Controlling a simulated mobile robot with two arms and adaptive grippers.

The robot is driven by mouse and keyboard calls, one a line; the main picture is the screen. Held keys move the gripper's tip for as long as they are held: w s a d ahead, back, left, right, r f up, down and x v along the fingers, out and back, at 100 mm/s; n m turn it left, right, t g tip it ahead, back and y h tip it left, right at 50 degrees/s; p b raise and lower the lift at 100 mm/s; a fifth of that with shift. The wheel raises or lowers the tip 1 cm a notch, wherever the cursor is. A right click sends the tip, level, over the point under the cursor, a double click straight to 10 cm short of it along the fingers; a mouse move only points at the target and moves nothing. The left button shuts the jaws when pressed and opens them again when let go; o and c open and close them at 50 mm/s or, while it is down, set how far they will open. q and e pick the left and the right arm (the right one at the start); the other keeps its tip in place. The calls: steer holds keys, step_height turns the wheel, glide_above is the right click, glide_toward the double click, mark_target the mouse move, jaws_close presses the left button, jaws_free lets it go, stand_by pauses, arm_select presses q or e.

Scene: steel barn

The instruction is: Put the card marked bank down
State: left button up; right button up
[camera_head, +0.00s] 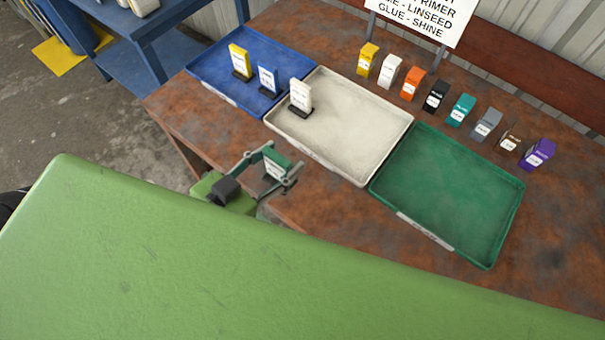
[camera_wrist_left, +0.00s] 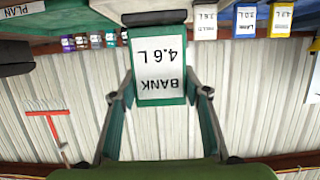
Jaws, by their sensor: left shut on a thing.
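My left gripper (camera_head: 279,168) is shut on the green card marked bank (camera_head: 275,163) and holds it upright near the table's front edge, in front of the white tray (camera_head: 352,162). In the left wrist view the card (camera_wrist_left: 159,75) reads BANK 4.6 L upside down between my left gripper's fingers (camera_wrist_left: 159,100), with a dark foot at its top. The green tray (camera_head: 455,180) is empty. The white tray holds a white card (camera_head: 301,95) at its left end. The blue tray (camera_head: 212,68) holds a yellow card (camera_head: 240,62) and a blue card (camera_head: 268,79). My right gripper is not in view.
Several small coloured cartons, from yellow (camera_head: 367,60) to purple (camera_head: 538,154), stand in a row behind the trays. A white sign (camera_head: 425,18) stands behind them. The rusty table (camera_head: 560,250) is bare right of the green tray. A blue shelf unit (camera_head: 130,60) stands at the left.

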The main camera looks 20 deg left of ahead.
arm_select(q)
steer(key=w+d+f, duration=0.1)
steer(key=f, duration=0.1)
steer(key=w+d+f, duration=0.1)
steer(key=f, duration=0.2)
steer(key=w+d+f+p, duration=0.1)
steer(key=w+f, duration=0.1)
steer(key=f, duration=0.1)
steer(key=shift+w+d+f, duration=0.1)
steer(key=shift+d+f, duration=0.1)
steer(key=shift+d, duration=0.15)
steer(key=shift+f, duration=0.35)
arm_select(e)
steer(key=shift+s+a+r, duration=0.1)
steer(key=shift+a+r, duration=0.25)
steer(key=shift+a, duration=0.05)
arm_select(q)
steer(key=shift+f, duration=0.1)
steer(key=o, duration=1.1)
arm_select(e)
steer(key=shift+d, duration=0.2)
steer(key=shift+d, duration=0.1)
